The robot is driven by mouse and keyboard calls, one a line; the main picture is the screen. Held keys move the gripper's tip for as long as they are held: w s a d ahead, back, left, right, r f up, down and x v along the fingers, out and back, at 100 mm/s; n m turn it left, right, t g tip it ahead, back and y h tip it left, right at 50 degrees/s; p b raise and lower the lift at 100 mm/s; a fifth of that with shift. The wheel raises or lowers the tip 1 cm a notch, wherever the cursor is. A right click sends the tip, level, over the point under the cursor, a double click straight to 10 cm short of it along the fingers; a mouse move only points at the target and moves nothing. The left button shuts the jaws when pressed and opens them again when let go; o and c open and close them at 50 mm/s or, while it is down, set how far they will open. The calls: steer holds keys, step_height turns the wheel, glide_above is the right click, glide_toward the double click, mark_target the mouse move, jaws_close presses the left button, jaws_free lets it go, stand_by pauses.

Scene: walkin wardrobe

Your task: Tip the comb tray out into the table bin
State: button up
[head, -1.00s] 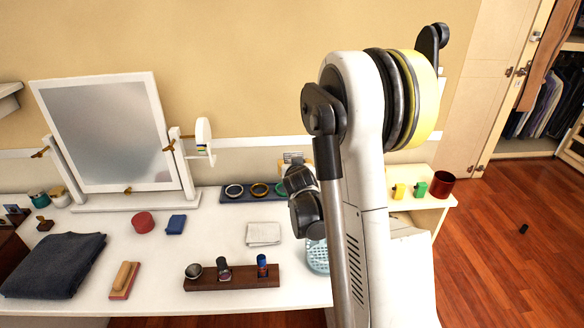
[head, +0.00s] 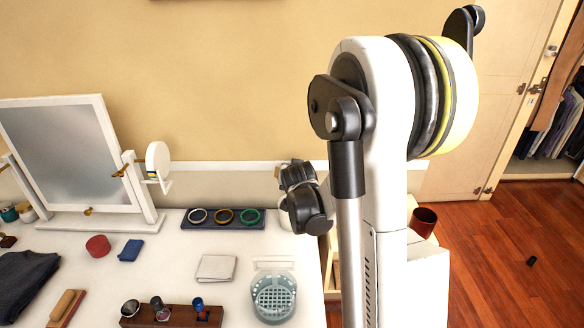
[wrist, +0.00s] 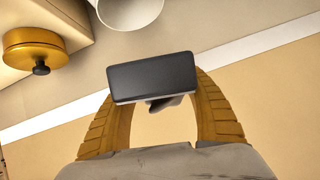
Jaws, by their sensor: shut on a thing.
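In the wrist view my gripper (wrist: 155,103) has its two yellow fingers closed on a dark grey, flat-faced rectangular thing (wrist: 152,74) with a pale lower edge. It may be the comb tray; I cannot make out combs or its inside. In the head view my arm hides the fingers and the held thing. I cannot tell which is the table bin.
A wooden holder (head: 172,318) with small items, a folded cloth (head: 216,267) and a dark tray of rings (head: 222,218) are on the table near the basket. A mirror (head: 68,155) stands at left. The wooden floor at right is mostly clear.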

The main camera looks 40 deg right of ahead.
steer(key=y+p, duration=0.1)
steer(key=m+g+y+p, duration=0.1)
steer(key=y+p, duration=0.1)
steer(key=shift+d+f+m, duration=0.1)
steer(key=shift+d+m, duration=0.1)
steer(key=shift+m, duration=0.1)
steer(key=y, duration=0.1)
steer(key=f+m+y, duration=0.1)
steer(key=y, duration=0.1)
steer(key=shift+g+y+p, duration=0.3)
steer(key=shift+g+p, duration=0.1)
step_height(320, 180, down, 2)
steer(key=m+y+b, duration=0.2)
steer(key=y, duration=0.1)
steer(key=shift+d+y+b, duration=0.1)
steer(key=shift+y+b, duration=0.2)
steer(key=shift+y, duration=0.1)
steer(key=shift+f+m+y+b, duration=0.25)
steer(key=shift+m+y+b, duration=0.05)
steer(key=shift+y+b, duration=0.3)
steer(key=y+b, duration=0.1)
steer(key=m+y+b, duration=0.2)
steer(key=y, duration=0.1)
steer(key=shift+a+f+b, duration=0.2)
steer(key=shift+a+b, duration=0.1)
steer(key=shift+b, duration=0.1)
steer(key=shift+s+f+b, duration=0.1)
steer(key=shift+f+b, duration=0.05)
steer(key=shift+b, duration=1.05)
